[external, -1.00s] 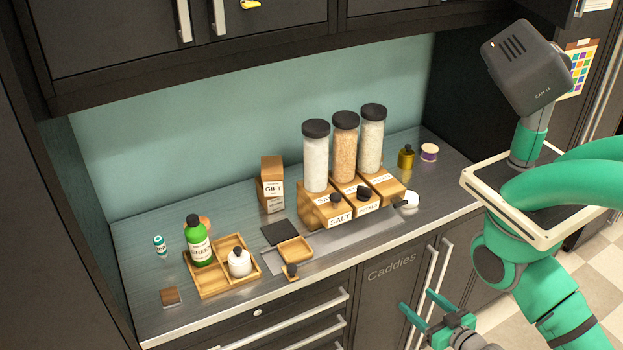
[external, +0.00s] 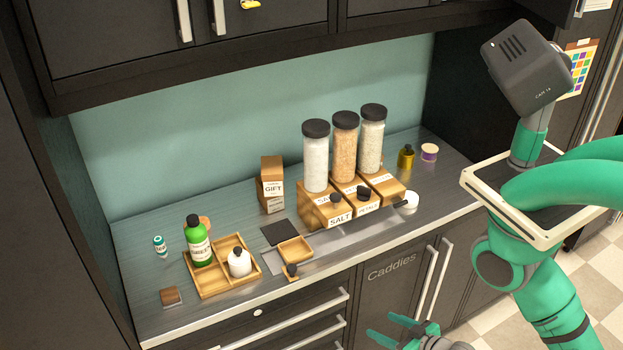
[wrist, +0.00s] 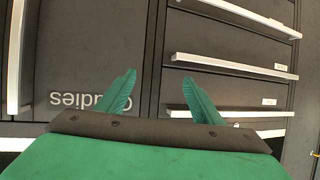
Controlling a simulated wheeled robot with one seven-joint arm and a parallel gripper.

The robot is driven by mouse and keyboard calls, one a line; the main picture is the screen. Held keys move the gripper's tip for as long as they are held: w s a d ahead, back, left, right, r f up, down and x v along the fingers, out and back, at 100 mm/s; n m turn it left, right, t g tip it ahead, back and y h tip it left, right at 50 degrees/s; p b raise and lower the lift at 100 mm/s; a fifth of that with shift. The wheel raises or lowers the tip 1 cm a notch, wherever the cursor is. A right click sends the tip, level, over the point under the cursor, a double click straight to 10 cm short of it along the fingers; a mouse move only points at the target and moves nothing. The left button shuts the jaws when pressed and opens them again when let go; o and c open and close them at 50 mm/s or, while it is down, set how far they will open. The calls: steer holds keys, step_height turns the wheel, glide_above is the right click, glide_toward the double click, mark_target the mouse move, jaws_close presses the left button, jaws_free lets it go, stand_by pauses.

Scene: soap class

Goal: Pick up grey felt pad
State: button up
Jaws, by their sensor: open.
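The felt pad (external: 280,232) looks like a small flat dark grey square. It lies on the counter in the external view, left of the jar stands and behind a small square wooden tray (external: 295,250). My gripper (external: 380,325) is open and empty, low in front of the drawers and cabinet, below the counter edge and well apart from the pad. In the wrist view, my gripper's (wrist: 159,77) two green fingers are spread in front of dark cabinet fronts. The pad is not visible there.
A wooden caddy (external: 222,285) with bottles stands left of the pad. Tall jars (external: 345,150) on wooden stands are to the right. Drawer handles (external: 318,318) stick out below the counter edge; an upper cabinet (external: 250,45) overhangs the back.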

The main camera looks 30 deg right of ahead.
steer(key=w+a+f+n+g+y, duration=0.1)
steer(key=w+a+f+n+g, duration=0.15)
steer(key=a+f, duration=0.55)
steer(key=w+a+f+n+g, duration=0.15)
steer(key=w+a+f, duration=0.35)
steer(key=a, duration=0.5)
steer(key=s+a+r+h, duration=0.1)
steer(key=a+h, duration=0.1)
steer(key=a, duration=1.9)
steer(key=s+a+r+t, duration=0.1)
steer(key=s+a+r, duration=0.3)
steer(key=a+r, duration=0.3)
steer(key=m+t+h, duration=0.3)
steer(key=m+t, duration=0.1)
steer(key=m, duration=0.3)
glide_toward(171, 300)
steer(key=x, duration=0.4)
steer(key=shift+w+f, duration=0.1)
steer(key=shift+f, duration=0.05)
steer(key=shift+x, duration=3.2)
